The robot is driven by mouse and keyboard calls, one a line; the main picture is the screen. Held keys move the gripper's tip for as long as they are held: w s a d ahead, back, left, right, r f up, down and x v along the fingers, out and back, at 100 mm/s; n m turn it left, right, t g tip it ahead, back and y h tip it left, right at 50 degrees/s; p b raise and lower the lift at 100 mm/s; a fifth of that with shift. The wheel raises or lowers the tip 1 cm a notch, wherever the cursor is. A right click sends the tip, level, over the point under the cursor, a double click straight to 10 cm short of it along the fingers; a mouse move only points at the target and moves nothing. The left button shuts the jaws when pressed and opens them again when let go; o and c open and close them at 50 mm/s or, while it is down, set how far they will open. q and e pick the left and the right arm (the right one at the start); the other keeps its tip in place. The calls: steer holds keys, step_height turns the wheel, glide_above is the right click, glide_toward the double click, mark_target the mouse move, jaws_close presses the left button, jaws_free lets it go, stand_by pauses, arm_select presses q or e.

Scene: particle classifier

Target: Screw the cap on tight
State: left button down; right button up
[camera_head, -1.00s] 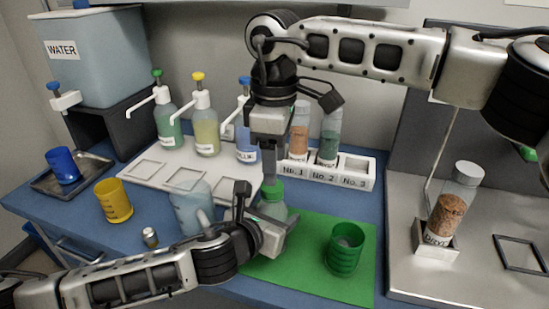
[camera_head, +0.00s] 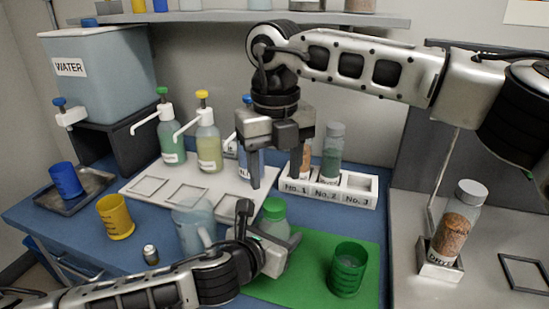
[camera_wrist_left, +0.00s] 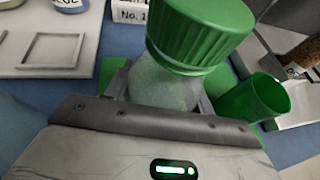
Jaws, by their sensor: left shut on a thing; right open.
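A clear bottle (camera_head: 274,229) with a ribbed green cap (camera_head: 274,207) stands at the left edge of the green mat. In the left wrist view the cap (camera_wrist_left: 200,35) sits on the neck of the bottle (camera_wrist_left: 160,88), leaning in the picture. How tight it is cannot be told. My left gripper (camera_head: 266,236) is shut on the bottle's body, below the cap, and hides part of it. My right gripper (camera_head: 275,178) is open and empty above the cap, with its two fingers pointing down and apart from it.
A green cup (camera_head: 347,270) stands on the green mat (camera_head: 315,248), right of the bottle. A clear beaker (camera_head: 193,222), a yellow cup (camera_head: 115,217) and a small metal piece (camera_head: 150,254) are to the left. A white vial rack (camera_head: 330,192) stands behind.

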mark_target(275, 204)
arm_select(q)
steer(key=shift+f, duration=0.1)
arm_select(e)
steer(key=n, duration=0.8)
steer(key=shift+r, duration=0.25)
steer(key=n, duration=0.5)
steer(key=shift+r, duration=0.15)
steer(key=n, duration=0.7)
steer(key=shift+r, duration=0.2)
steer(key=n, duration=0.4)
steer(key=shift+a+r+n, duration=0.1)
steer(key=shift+r+n, duration=0.05)
steer(key=shift+n, duration=0.15)
steer(key=n, duration=0.3)
steer(key=shift+f, duration=3.95)
